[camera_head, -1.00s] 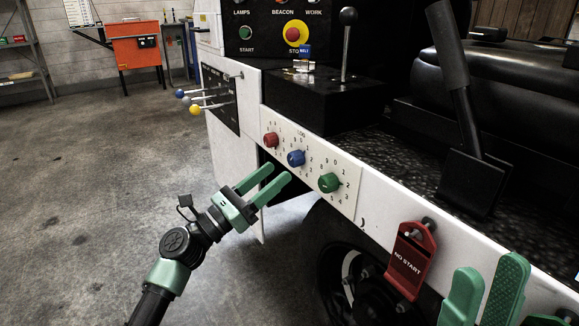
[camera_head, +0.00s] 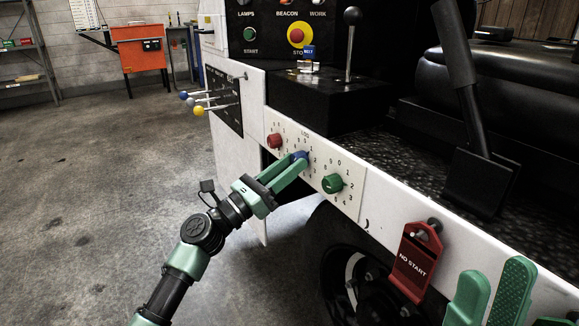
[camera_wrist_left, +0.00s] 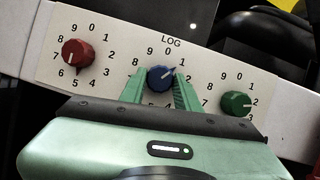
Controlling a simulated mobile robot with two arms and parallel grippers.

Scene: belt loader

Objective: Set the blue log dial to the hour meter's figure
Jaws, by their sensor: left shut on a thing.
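The blue log dial (camera_head: 299,156) is the middle of three dials on a white plate marked LOG. It also shows in the left wrist view (camera_wrist_left: 159,79), where its white mark points to the upper right, near the 1. My left gripper (camera_head: 295,164) has its two green fingers on either side of the blue dial, closed on it; the fingers also show in the left wrist view (camera_wrist_left: 161,92). My right gripper (camera_head: 490,292) is at the lower right, its fingers apart with nothing between them. I cannot make out an hour meter in these views.
A red dial (camera_head: 274,140) and a green dial (camera_head: 332,183) flank the blue one closely. A red NO START tag (camera_head: 417,262) hangs on the white side panel to the right. Colored levers (camera_head: 200,111) stick out at left. Open floor lies at left.

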